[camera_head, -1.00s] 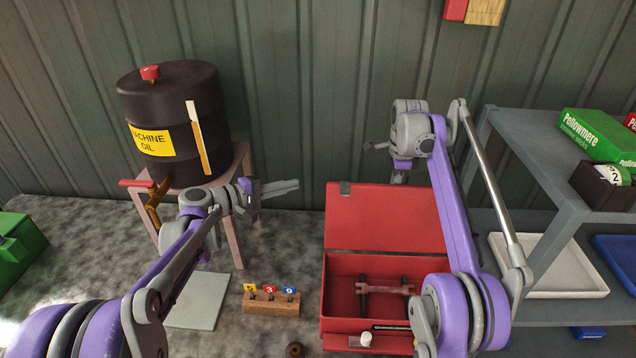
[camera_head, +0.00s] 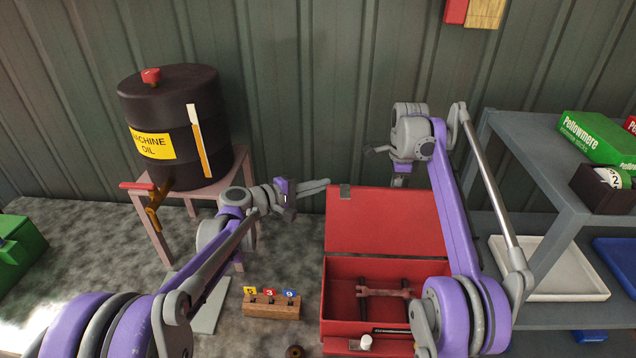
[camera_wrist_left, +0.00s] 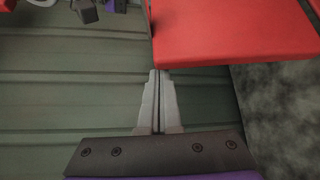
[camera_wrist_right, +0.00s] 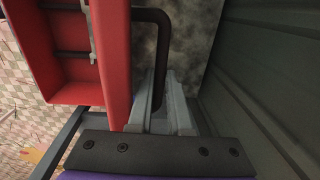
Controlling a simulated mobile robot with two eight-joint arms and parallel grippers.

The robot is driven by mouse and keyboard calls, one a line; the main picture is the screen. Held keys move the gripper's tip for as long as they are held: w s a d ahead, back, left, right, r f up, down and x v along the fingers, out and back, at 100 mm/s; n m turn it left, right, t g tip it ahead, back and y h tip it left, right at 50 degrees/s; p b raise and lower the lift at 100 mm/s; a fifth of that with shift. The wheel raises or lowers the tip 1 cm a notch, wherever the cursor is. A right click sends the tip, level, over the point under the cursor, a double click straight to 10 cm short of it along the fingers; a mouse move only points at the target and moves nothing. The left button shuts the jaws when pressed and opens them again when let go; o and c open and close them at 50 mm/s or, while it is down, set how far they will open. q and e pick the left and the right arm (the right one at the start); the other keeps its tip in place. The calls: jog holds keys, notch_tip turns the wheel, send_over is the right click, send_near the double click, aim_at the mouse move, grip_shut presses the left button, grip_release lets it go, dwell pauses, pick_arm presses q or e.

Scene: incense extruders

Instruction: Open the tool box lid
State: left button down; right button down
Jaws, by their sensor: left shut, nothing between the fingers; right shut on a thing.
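My left gripper (camera_head: 328,183) is shut and empty at the lid's upper left corner. In the left wrist view its fingertips (camera_wrist_left: 158,73) are just beside the red lid edge (camera_wrist_left: 225,55); I cannot tell if they touch.
A rusty wrench (camera_head: 385,291) lies in the box. A numbered wooden block (camera_head: 272,305) stands left of it. The oil drum (camera_head: 175,120) on its stand (camera_head: 240,180) is at the left. Shelves (camera_head: 540,150) with trays (camera_head: 550,270) stand right. The ribbed wall (camera_head: 300,80) is close behind.

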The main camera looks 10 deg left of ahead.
pick_arm(q)
jog(key=shift+r, duration=0.15)
pick_arm(e)
jog(key=shift+w+d+r, duration=0.1)
jog(key=shift+w+r, duration=0.05)
pick_arm(q)
jog(key=shift+s+d+r, duration=0.1)
jog(key=shift+s+r, duration=0.05)
jog(key=shift+s, duration=0.45)
jog(key=shift+s+r, duration=0.15)
jog(key=shift+s, duration=0.4)
pick_arm(e)
jog(key=c, duration=1.1)
grip_release()
jog(key=shift+a+f, duration=0.2)
jog(key=shift+c, duration=0.2)
jog(key=o, duration=0.3)
jog(key=shift+w+a+f, duration=0.1)
jog(key=shift+w+a, duration=0.05)
pick_arm(q)
jog(key=shift+w+f+h, duration=0.2)
jog(key=shift+h, duration=0.1)
pick_arm(e)
jog(key=shift+d, duration=0.2)
